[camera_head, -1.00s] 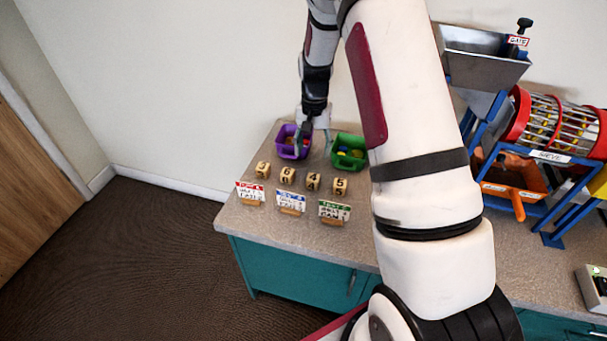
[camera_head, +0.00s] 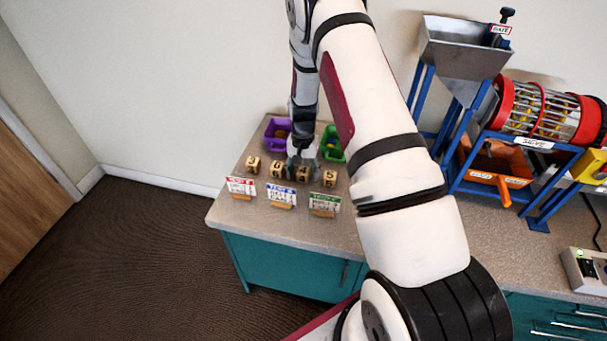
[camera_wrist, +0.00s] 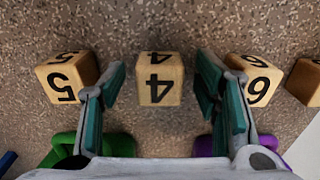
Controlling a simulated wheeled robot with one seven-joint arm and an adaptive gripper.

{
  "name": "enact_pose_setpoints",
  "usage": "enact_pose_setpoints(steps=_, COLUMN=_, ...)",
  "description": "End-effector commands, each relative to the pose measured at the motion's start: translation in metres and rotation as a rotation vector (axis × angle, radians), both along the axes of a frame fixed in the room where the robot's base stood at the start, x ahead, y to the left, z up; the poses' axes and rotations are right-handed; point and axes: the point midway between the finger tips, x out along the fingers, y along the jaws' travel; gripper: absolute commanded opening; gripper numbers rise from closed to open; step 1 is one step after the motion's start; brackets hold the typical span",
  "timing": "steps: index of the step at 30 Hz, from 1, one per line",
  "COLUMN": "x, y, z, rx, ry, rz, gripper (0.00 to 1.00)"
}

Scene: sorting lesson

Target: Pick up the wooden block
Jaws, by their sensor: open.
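Several wooden cube blocks with black numerals stand in a row on the counter. The block marked 4 (camera_wrist: 160,79) is in the middle of the wrist view and also shows in the head view (camera_head: 303,174), partly hidden by my gripper. My gripper (camera_wrist: 160,76) is open and empty, with a teal-padded finger on each side of the 4 block in the picture and gaps to both. I cannot tell how far the fingertips are above the counter. The block marked 5 (camera_wrist: 66,78) is left of the fingers; the block marked 6 (camera_wrist: 255,79) is right, partly covered by a finger.
A purple bin (camera_head: 271,134) and a green bin (camera_head: 328,146) stand behind the row. Three label cards, red (camera_head: 241,186), blue (camera_head: 282,195) and green (camera_head: 324,203), stand in front. A sieve machine (camera_head: 545,110) is at the right.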

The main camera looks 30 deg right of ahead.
Motion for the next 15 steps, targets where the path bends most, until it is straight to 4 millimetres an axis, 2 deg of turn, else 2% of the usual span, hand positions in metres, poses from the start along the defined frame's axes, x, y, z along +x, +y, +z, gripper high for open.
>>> enact_pose_setpoints(steps=9, x=0.0001, y=-0.0001, z=-0.005, rx=0.0, ry=0.0, rz=0.0, gripper=0.54)
enact_pose_setpoints(steps=15, x=-0.0001, y=-0.0001, z=-0.005, rx=0.0, ry=0.0, rz=0.0, gripper=0.09)
